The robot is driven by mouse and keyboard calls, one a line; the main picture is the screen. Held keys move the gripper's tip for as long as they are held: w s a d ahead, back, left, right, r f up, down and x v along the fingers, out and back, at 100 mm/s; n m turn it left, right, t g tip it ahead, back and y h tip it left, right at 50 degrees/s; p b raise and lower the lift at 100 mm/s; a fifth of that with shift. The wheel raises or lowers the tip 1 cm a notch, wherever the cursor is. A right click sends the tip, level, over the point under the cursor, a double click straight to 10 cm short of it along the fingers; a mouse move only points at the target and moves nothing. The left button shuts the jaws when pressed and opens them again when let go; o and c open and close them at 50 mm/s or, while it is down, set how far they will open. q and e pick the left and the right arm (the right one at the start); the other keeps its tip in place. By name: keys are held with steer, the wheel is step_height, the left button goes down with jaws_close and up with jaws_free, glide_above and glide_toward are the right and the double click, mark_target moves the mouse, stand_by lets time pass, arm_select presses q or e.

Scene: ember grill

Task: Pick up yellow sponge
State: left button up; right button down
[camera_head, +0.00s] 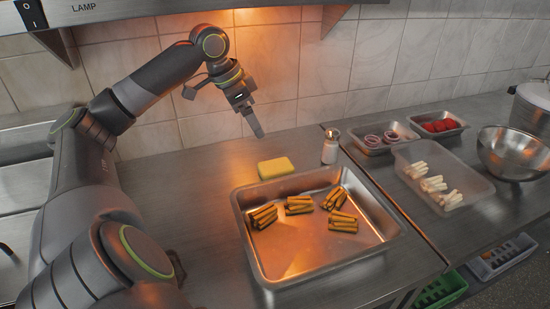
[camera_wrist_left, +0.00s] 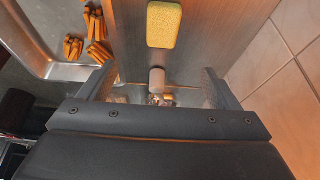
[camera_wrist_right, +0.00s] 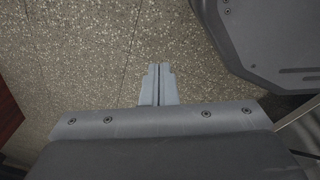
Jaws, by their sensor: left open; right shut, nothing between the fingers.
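The yellow sponge (camera_head: 276,168) lies flat on the steel counter, just behind the metal tray. It also shows in the left wrist view (camera_wrist_left: 161,25), at the top, beyond the fingers. My right gripper (camera_wrist_right: 158,84) is shut and empty over the speckled floor, outside the head view.
A metal tray (camera_head: 262,262) with bundles of orange-brown sticks stands in front of the sponge. A salt shaker (camera_head: 330,150) stands right of the sponge. Food containers (camera_head: 400,167) and a steel bowl (camera_head: 515,152) are farther right. A tiled wall (camera_head: 320,67) rises behind. Counter left of the sponge is clear.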

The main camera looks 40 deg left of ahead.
arm_select(q)
glide_above(274, 165)
steer(key=s, duration=0.2)
step_height(274, 165, down, 11)
steer(key=shift+w+r+p, duration=0.1)
steer(key=shift+p, duration=0.35)
steer(key=shift+a+p+x, duration=0.1)
steer(key=shift+a+x, duration=0.05)
steer(key=shift+x, duration=0.75)
steer(key=shift+a+p+x, duration=0.15)
steer(key=shift+a+x, duration=0.05)
steer(key=shift+x, duration=0.7)
steer(key=shift+a+p+x, duration=0.1)
steer(key=shift+a+x, duration=0.05)
steer(key=shift+x, duration=0.8)
steer(key=shift+f+p, duration=0.3)
steer(key=shift+p, duration=0.1)
steer(key=shift+c, duration=0.4)
steer(key=c, duration=1)
